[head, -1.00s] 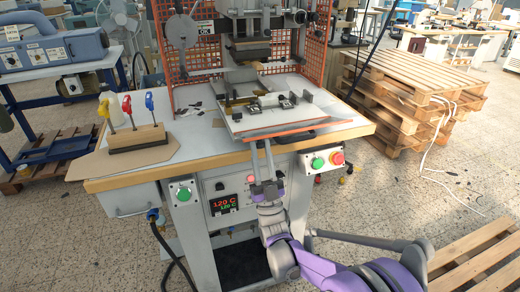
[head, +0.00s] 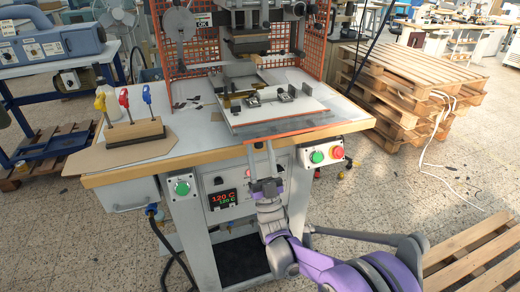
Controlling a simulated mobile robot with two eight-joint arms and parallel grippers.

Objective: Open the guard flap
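The stamping press (head: 255,45) stands on the white-topped bench. A flat grey panel with an orange front edge (head: 290,134) lies low in front of the press, at the bench's front; I take this to be the guard flap. My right gripper (head: 260,145) comes up from below at the left part of the orange edge. Its two fingers are apart, with their tips at the edge; I cannot tell whether they touch it. My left gripper is not in view.
Orange mesh guards (head: 316,40) flank the press. A wooden block with coloured-handled tools (head: 135,133) stands on the bench's left. Green and red buttons (head: 317,156) and a temperature display (head: 222,199) sit below the top. Stacked pallets (head: 400,85) stand at the right.

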